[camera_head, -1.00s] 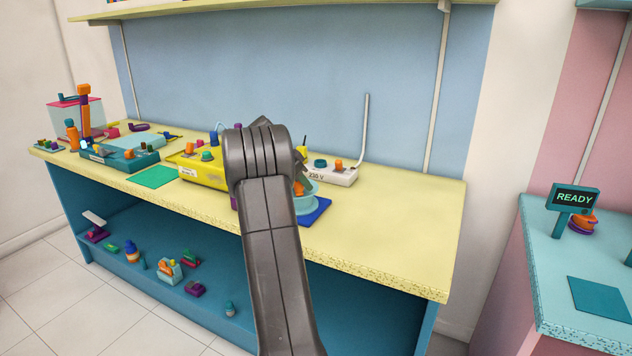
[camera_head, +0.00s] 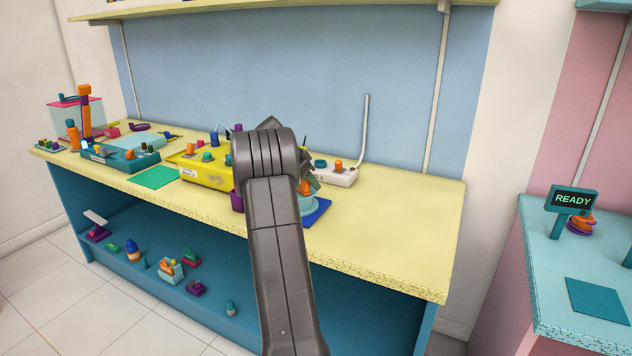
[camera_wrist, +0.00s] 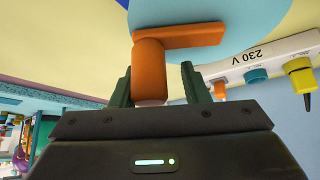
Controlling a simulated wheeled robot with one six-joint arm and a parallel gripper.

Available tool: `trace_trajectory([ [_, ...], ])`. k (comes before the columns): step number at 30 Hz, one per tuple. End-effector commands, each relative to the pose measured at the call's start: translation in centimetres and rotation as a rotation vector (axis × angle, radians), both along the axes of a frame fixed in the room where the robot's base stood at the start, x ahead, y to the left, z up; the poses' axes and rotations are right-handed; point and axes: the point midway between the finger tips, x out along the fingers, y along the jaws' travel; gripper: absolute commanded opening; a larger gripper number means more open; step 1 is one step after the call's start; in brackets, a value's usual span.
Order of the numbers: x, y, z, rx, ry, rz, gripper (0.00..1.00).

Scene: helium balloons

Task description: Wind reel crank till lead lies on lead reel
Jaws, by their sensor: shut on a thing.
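The orange reel crank (camera_wrist: 180,36) shows in the wrist view as a flat arm with a round knob (camera_wrist: 150,68) at its left end. My gripper (camera_wrist: 156,88) has its two dark fingers on either side of that knob and is shut on it. Behind the crank is the light blue lead reel (camera_wrist: 200,12). In the head view the reel (camera_head: 308,203) and a bit of the orange crank (camera_head: 304,187) peek out beside my arm, which hides most of them. I cannot make out the lead.
A white 230 V socket box (camera_head: 338,174) stands right of the reel, a yellow device (camera_head: 200,172) left of it. A blue mat (camera_head: 318,214) lies by the reel. The bench's right end is clear. A READY sign (camera_head: 572,199) stands on the right counter.

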Motion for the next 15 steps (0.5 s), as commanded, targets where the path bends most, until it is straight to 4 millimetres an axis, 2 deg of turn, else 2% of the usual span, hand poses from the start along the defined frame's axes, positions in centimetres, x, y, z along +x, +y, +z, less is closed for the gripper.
trace_trajectory([
  [2,0.6,-0.1,0.4,0.002,-0.008,0.004,0.34],
  [10,0.7,0.0,0.3,0.002,-0.007,0.005,0.36],
  [15,1.6,-0.4,0.5,0.003,-0.008,0.004,0.43],
])
